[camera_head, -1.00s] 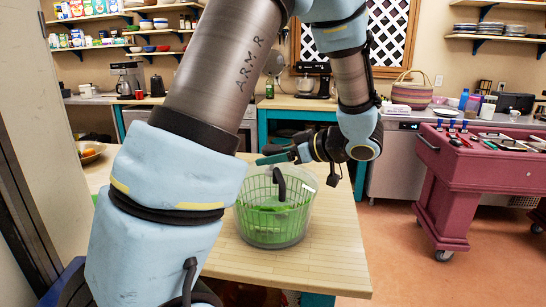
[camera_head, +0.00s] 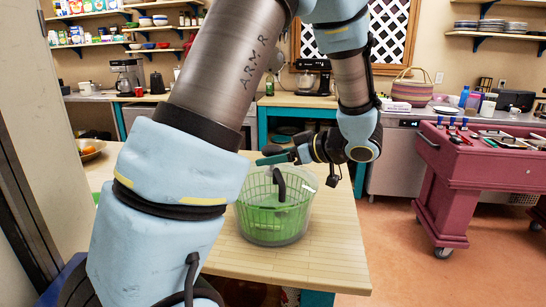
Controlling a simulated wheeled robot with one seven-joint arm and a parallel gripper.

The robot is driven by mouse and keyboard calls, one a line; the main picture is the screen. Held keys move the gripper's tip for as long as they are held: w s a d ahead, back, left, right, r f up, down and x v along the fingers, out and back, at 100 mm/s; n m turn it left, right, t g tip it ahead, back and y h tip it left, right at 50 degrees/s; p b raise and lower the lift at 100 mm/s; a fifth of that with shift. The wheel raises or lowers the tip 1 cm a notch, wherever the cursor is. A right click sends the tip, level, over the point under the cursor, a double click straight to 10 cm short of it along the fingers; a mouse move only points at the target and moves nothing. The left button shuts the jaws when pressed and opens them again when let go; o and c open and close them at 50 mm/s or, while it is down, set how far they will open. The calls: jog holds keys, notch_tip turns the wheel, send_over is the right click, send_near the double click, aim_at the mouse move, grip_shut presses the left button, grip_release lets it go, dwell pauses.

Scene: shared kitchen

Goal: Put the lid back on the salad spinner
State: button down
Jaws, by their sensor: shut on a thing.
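The salad spinner (camera_head: 270,228), a clear bowl with a slotted green basket, stands upright on the wooden counter. My gripper (camera_head: 280,157) is above its far rim, reaching in from the right. It is shut on what appears to be the lid, by a dark curved handle (camera_head: 280,184) that hangs below the fingers over the basket. The lid's outline is hard to tell from the clear bowl, and I cannot tell whether it touches the rim. A green patch shows inside, below the handle.
The wooden counter (camera_head: 315,258) is clear in front and to the right of the spinner. A bowl of fruit (camera_head: 90,150) sits at the left. A red cart (camera_head: 470,175) with utensils stands at the right. My arm hides part of the counter.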

jog(key=shift+f, duration=0.35)
jog(key=shift+c, duration=2.2)
grip_release()
jog(key=shift+p+v, duration=0.6)
jog(key=shift+v, duration=0.4)
jog(key=shift+p+v, duration=2.6)
jog(key=shift+v, duration=1.7)
jog(key=shift+s+d+r, duration=0.1)
jog(key=shift+r, duration=0.05)
